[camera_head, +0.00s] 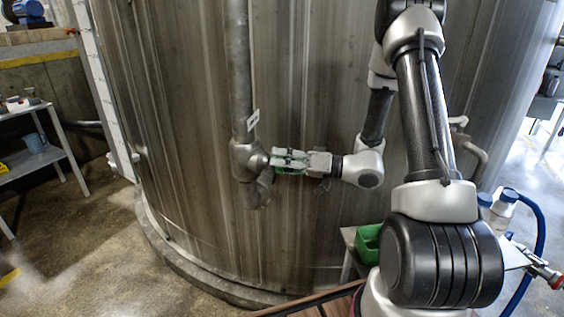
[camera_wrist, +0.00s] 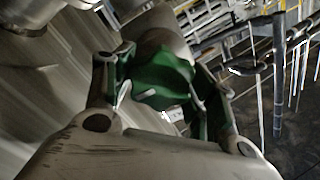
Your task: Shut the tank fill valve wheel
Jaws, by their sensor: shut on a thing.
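The tank fill valve wheel (camera_wrist: 160,78) is a green, lobed handwheel. In the wrist view it sits between the two fingers of my gripper (camera_wrist: 158,88), which are shut on it from both sides. In the head view my gripper (camera_head: 290,161) reaches left to the valve body (camera_head: 247,158) on the grey vertical pipe (camera_head: 239,70) in front of the tank. Only a little green of the wheel shows there, mostly hidden by the fingers. How far the wheel is turned cannot be told.
The large metal tank (camera_head: 190,110) fills the background. A green bin (camera_head: 368,243) stands on a small table beside my arm. A white bottle (camera_head: 503,207) and a blue hose (camera_head: 540,235) are at the right. A shelf (camera_head: 30,160) stands far left, with open floor before it.

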